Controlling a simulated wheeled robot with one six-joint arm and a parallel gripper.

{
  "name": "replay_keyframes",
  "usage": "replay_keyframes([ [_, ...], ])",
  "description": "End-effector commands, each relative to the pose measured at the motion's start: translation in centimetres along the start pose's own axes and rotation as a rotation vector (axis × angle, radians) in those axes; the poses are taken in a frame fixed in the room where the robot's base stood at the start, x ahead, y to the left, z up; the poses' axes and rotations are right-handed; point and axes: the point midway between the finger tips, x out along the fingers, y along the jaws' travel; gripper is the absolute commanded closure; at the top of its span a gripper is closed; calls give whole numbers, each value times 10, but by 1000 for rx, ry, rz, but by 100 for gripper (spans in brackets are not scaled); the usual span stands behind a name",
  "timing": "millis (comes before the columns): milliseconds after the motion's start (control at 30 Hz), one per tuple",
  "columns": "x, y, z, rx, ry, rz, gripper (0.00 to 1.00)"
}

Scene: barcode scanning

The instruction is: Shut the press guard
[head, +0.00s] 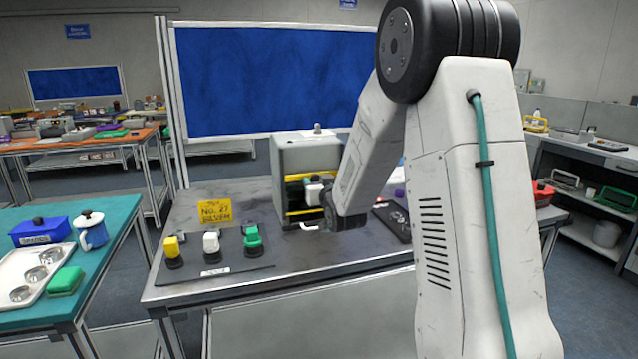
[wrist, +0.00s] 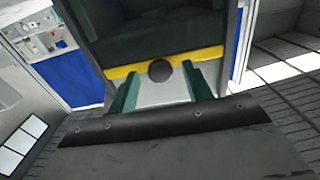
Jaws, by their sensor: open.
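The press (head: 300,155) is a grey box standing on the middle of the dark workbench. Its front has yellow-and-black edges, and my arm hides its right part. In the wrist view the guard is a dark panel (wrist: 150,35) with a yellow lower bar (wrist: 205,56). A round black knob (wrist: 159,71) sits at that bar. My gripper (wrist: 159,78) is open, with its green fingers on either side of the knob's line. I cannot tell whether they touch it. In the head view my wrist is in front of the press and partly hides its opening.
A dark mat with a yellow (head: 172,250), a white (head: 211,243) and a green-topped button-like fixture (head: 252,240) lies left of the press. A yellow sign (head: 215,211) stands behind them. A blue partition (head: 270,80) is behind the bench. A teal table (head: 110,222) stands at left.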

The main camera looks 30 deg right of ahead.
Motion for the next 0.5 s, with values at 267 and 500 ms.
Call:
replay_keyframes([
  [267, 1, 0, 0, 0, 0, 0, 56],
  [500, 1, 0, 0, 0, 0, 0, 100],
])
